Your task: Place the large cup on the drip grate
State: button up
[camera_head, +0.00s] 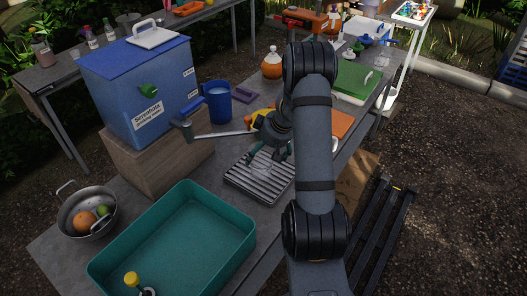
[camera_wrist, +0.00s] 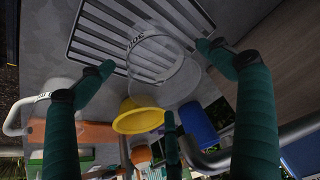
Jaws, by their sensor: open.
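The drip grate (camera_head: 240,180) is a slatted metal tray lying on the table in the head view. It also shows at the top of the wrist view (camera_wrist: 95,45). A large clear cup (camera_wrist: 165,75) with a printed marking on its rim overlaps the grate in the wrist view. In the head view the clear cup (camera_head: 261,168) is faint and appears to stand on the grate. My gripper (camera_head: 270,157) is just above it. In the wrist view my gripper (camera_wrist: 155,57) is open, its green fingers spread to either side of the cup. Finger contact with the cup cannot be told.
A teal tub (camera_head: 100,266) fills the front of the table. A blue dispenser (camera_head: 115,95) stands on a wooden block (camera_head: 160,165), beside a blue mug (camera_head: 217,104). A colander (camera_head: 75,222) with fruit sits at left. A yellow bowl (camera_wrist: 138,118) is near the cup.

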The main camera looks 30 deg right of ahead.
jog(key=shift+r+p, duration=0.25)
jog(key=shift+p, duration=0.05)
jog(key=v, duration=1.1)
jog(key=shift+s+r+p, duration=0.25)
jog(key=shift+r+p, duration=0.05)
jog(key=shift+p, duration=0.05)
